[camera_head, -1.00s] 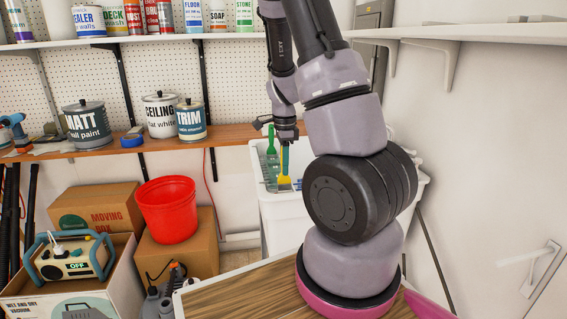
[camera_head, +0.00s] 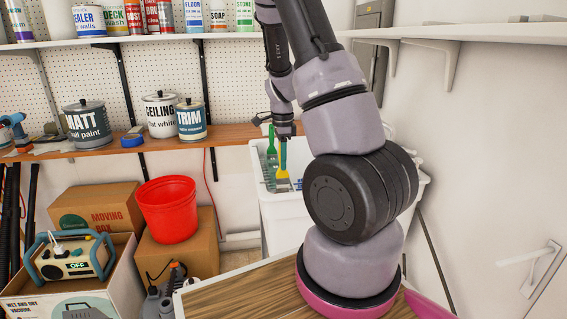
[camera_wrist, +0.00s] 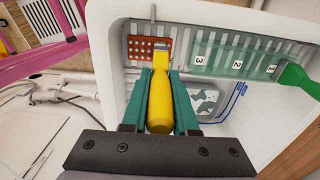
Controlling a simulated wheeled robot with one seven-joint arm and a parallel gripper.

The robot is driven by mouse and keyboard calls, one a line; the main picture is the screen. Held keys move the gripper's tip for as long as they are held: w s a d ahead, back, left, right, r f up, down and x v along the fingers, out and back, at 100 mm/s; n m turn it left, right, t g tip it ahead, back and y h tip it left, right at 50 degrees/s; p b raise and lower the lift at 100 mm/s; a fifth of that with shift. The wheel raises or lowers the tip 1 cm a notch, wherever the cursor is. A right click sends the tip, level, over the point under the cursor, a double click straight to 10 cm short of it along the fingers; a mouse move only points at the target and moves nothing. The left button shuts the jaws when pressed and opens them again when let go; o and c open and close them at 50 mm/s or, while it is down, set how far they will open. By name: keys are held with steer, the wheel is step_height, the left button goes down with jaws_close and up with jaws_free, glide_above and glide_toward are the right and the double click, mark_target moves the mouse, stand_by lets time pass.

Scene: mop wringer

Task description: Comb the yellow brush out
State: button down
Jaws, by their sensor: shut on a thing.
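The yellow brush (camera_wrist: 159,103) is held between the teal fingers of my gripper (camera_wrist: 160,82), which is shut on its handle. The brush's metal ferrule (camera_wrist: 158,58) points away from my gripper toward an orange-red plate (camera_wrist: 143,48) with rows of white dots. I cannot tell whether the brush touches that plate; its bristles are hard to make out. In the head view my gripper (camera_head: 283,150) points down into the white tub, with the yellow brush (camera_head: 282,181) below it.
The white tub (camera_head: 285,220) has a green translucent strip (camera_wrist: 232,60) marked 3, 2, 1 along one inner wall. A green-handled tool (camera_wrist: 298,80) is at its right end. A wooden shelf (camera_head: 100,148) with paint cans runs behind. A red bucket (camera_head: 167,208) stands left.

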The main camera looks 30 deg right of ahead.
steer(key=s, duration=0.2)
steer(key=s+a, duration=0.1)
steer(key=s, duration=0.1)
steer(key=shift+s+a, duration=0.1)
stand_by(4.2)
step_height(320, 180, up, 8)
stand_by(0.8)
